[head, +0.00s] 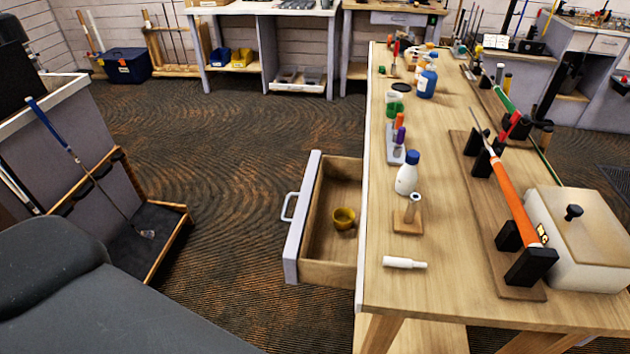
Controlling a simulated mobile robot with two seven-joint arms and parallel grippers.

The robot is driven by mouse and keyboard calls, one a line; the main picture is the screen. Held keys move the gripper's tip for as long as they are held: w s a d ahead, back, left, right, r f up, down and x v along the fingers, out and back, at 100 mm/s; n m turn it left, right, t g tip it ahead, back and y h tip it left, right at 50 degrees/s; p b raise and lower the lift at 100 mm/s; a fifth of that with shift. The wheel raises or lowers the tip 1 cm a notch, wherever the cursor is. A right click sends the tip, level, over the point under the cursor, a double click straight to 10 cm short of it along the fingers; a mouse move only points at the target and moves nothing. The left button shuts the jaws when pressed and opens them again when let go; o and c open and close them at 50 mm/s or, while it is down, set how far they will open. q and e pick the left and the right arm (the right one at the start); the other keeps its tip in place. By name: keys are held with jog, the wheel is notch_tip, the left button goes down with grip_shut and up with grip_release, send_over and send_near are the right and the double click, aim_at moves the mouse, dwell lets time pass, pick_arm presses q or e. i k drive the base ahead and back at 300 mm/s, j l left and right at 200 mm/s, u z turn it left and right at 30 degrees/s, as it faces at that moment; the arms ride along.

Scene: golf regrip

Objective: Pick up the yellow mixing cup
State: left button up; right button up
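The yellow mixing cup (344,218) sits upright inside the open drawer (327,245), on the drawer floor toward its right side. Its opening faces up. The drawer is pulled out to the left of the workbench (440,280), with a light front panel and a pale handle (288,207). Neither of my grippers shows in the head view. Nothing is seen touching the cup.
On the bench near the drawer stand a white bottle with a blue cap (407,176), a wooden block with a post (409,218) and a lying white tube (404,262). An orange-gripped club (515,205) rests in black holders. Open floor (230,180) lies left of the drawer.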

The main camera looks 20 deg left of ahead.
aim_at(344, 218)
jog(key=j, duration=1.5)
jog(key=k+u, duration=0.05)
